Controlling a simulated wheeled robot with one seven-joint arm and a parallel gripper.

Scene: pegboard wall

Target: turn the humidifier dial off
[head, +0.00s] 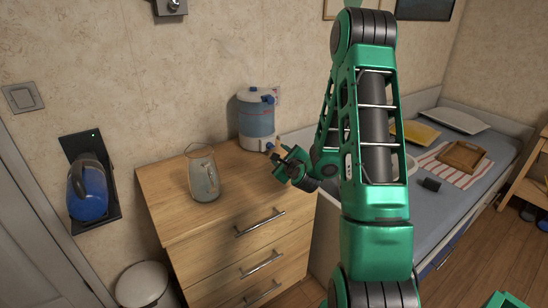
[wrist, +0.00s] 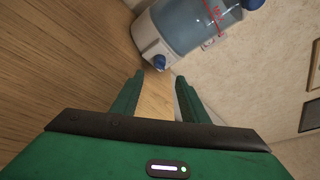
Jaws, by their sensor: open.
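The humidifier (head: 256,122) stands at the back of the wooden dresser, a white unit with a clear blue water tank. In the wrist view it shows tilted at the top (wrist: 190,25). A small blue dial (wrist: 159,62) sits low on its white base; it also shows in the head view (head: 269,146). Its setting is too small to read. My gripper (head: 277,156) is in front of the humidifier, above the dresser top. In the wrist view its two green fingers (wrist: 160,80) are apart and empty, with the dial just beyond, between the tips. I cannot tell whether they touch it.
A clear jug-like vessel with a wire handle (head: 203,178) stands on the dresser (head: 225,212), left of my gripper. A blue device (head: 88,190) hangs in a black wall holder at left. A round white bin (head: 142,285) stands below. A bed (head: 440,190) lies to the right.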

